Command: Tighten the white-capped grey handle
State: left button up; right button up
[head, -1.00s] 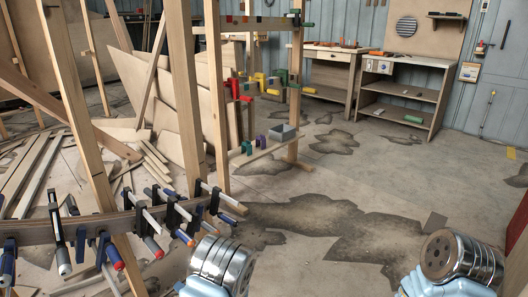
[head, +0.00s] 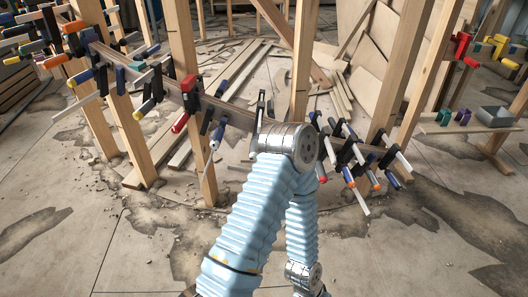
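A curved wooden stringer (head: 236,117) runs across the upright posts, with several bar clamps along it. Near the middle, one clamp has a blue handle (head: 218,134) with a pale end. I cannot tell whether it is the white-capped grey handle. Other handles, right of my arm, have red (head: 350,179) and orange (head: 375,182) ends. A red handle (head: 181,122) sits to the left. My raised arm covers part of the stringer and any handles behind it. Neither of my grippers shows.
Wooden posts (head: 194,90) stand along the stringer. A grey tray (head: 495,116) and small clamps lie on a shelf (head: 455,127) at the right. The stained concrete floor in front is open.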

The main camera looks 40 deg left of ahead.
aim_at(253, 153)
jog(key=j+u, duration=0.15)
jog(key=u, duration=1.45)
jog(key=i+l, duration=0.05)
